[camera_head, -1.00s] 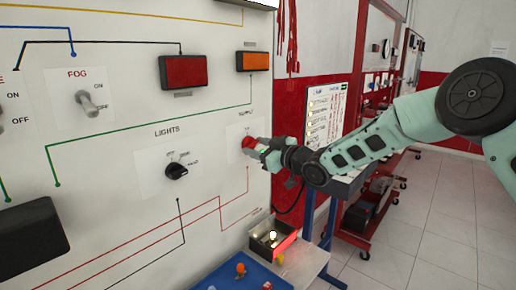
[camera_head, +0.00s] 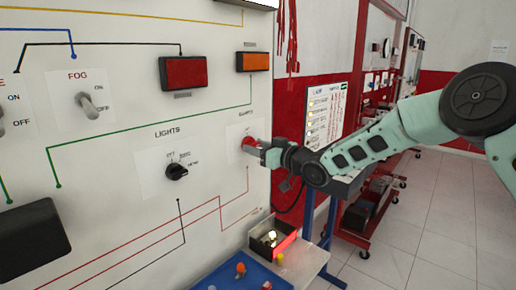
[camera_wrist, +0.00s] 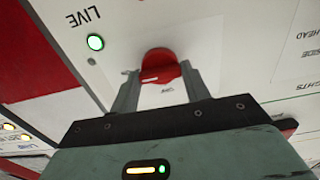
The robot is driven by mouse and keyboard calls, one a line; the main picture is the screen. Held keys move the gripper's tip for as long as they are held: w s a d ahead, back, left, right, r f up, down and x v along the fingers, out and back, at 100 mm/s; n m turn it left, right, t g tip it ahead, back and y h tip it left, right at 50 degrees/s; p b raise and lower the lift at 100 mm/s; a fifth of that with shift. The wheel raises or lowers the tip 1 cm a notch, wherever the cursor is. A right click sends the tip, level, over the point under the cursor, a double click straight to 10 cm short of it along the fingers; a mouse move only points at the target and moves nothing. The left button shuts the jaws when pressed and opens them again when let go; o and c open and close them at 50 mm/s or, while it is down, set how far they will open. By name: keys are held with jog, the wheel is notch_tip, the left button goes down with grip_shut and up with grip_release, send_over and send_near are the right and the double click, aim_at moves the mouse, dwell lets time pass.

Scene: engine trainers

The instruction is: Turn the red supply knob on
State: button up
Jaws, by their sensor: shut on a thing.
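The red supply knob (camera_head: 248,142) sits on a white label plate at the right end of the upright panel, under the word SUPPLY. My gripper (camera_head: 257,149) reaches it from the right and is shut on it. In the wrist view the red knob (camera_wrist: 160,64) sits between the two grey fingertips of my gripper (camera_wrist: 161,80). A short white mark shows on the knob's near part. A round green lamp (camera_wrist: 95,42) beside the word LIVE looks lit. The fingers partly cover the knob in the head view.
The black lights knob (camera_head: 177,171) and the fog toggle (camera_head: 88,104) are to the left on the panel. An open box (camera_head: 286,246) and a blue tray (camera_head: 235,279) stand below.

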jog(key=shift+f, duration=0.15)
jog(key=o, duration=1)
jog(key=b+v, duration=0.3)
jog(key=v, duration=1.4)
jog(key=shift+s+d, duration=0.2)
